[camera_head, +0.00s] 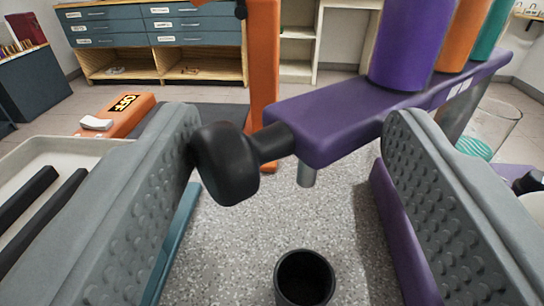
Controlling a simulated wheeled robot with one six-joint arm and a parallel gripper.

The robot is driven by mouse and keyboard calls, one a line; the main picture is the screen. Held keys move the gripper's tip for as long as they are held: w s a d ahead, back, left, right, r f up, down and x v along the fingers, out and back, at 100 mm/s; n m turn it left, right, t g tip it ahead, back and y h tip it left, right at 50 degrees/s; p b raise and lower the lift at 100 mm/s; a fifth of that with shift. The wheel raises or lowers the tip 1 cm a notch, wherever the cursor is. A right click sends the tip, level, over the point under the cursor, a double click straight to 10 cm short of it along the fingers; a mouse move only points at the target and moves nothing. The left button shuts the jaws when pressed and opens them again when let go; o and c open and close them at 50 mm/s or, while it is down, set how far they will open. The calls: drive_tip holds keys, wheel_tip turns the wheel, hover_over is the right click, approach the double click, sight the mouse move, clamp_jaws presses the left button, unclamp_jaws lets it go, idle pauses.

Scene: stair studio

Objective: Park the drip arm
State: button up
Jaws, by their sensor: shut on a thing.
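The purple drip arm (335,115) runs from the middle toward the upper right. It has a black knob (228,165) on a short stem at its near left end and a small metal spout (306,175) beneath. My gripper (295,130) is around this end of the arm, with its grey ribbed fingers left and right. The knob meets the left finger; the right finger covers part of the arm's right side. A black open cup (305,278) stands below the spout, apart from it.
Purple (410,40), orange and teal cylinders stand on the purple arm. An orange post (263,70) rises behind it. An orange "OFF" block (120,112) and a pale tray (50,155) with black bars lie left. A clear vessel (495,125) stands right.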

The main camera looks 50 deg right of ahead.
sight(232, 133)
drive_tip(key=shift+o, duration=0.4)
drive_tip(key=shift+w+d+r, duration=0.25)
drive_tip(key=shift+w, duration=0.35)
drive_tip(key=o, duration=0.6)
drive_tip(key=shift+w+a, duration=0.5)
drive_tip(key=shift+o, duration=0.2)
drive_tip(key=o, duration=0.7)
drive_tip(key=shift+c, duration=0.2)
drive_tip(key=shift+s+r, duration=0.15)
drive_tip(key=shift+r, duration=1.1)
drive_tip(key=r, duration=0.1)
drive_tip(key=d+r, duration=0.1)
drive_tip(key=shift+d+r, duration=0.3)
drive_tip(key=shift+r, duration=0.1)
drive_tip(key=c, duration=0.8)
drive_tip(key=r, duration=0.1)
drive_tip(key=a+r, duration=0.1)
drive_tip(key=r, duration=0.1)
drive_tip(key=shift+a+r, duration=0.1)
drive_tip(key=shift+a, duration=0.1)
drive_tip(key=shift+c, duration=0.2)
drive_tip(key=shift+a+r, duration=0.45)
drive_tip(key=shift+r, duration=0.1)
